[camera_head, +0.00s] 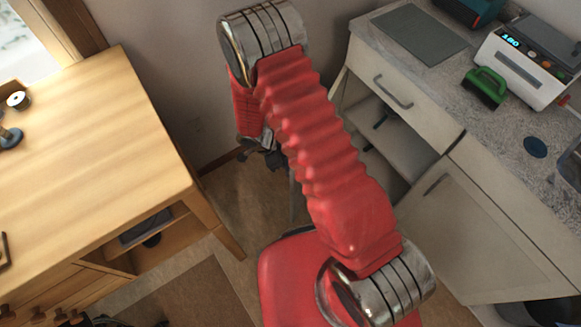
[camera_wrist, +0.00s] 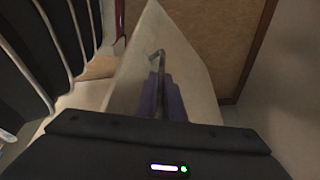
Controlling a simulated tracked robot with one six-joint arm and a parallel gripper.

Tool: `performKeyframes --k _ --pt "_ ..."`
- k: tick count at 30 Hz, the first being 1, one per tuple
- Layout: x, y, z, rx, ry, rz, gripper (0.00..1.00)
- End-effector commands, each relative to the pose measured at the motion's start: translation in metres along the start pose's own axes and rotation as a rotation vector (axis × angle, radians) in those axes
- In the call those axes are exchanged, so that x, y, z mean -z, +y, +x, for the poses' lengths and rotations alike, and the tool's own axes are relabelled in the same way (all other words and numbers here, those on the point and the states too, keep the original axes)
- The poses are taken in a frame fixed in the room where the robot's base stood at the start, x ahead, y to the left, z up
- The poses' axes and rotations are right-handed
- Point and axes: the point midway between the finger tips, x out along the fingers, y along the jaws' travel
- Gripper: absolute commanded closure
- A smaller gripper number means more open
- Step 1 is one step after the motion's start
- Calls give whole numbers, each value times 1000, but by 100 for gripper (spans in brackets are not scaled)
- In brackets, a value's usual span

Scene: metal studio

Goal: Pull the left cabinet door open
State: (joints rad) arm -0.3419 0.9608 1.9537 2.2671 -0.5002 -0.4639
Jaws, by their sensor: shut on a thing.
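The left cabinet door stands open, swung out from the cabinet (camera_head: 490,235). In the head view it is mostly hidden behind my red arm. In the wrist view its pale panel (camera_wrist: 128,78) runs away from me, with a metal bar handle (camera_wrist: 157,54) on it. My gripper (camera_wrist: 161,92) is shut on that handle, its dark fingers on either side of the bar. In the head view my gripper (camera_head: 266,146) is partly hidden by the arm. The open left compartment (camera_head: 392,132) shows a shelf inside.
A drawer (camera_head: 405,92) and a closed right door (camera_head: 475,225) have bar handles. A wooden desk (camera_head: 90,130) stands at left; floor shows between desk and cabinet.

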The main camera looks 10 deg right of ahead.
Motion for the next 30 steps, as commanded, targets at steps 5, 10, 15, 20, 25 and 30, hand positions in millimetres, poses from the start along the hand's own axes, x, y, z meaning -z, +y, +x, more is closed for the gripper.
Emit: performKeyframes --k 5,10,15,20,25,30 --pt "1 -4 1 -4 2 6 100" --pt "2 -5 1 -5 2 8 100" --pt "3 -5 2 -6 2 11 100" --pt "3 -5 2 -6 2 12 81" --pt "3 -5 2 -6 1 14 73" --pt "3 -5 1 -6 1 14 73"
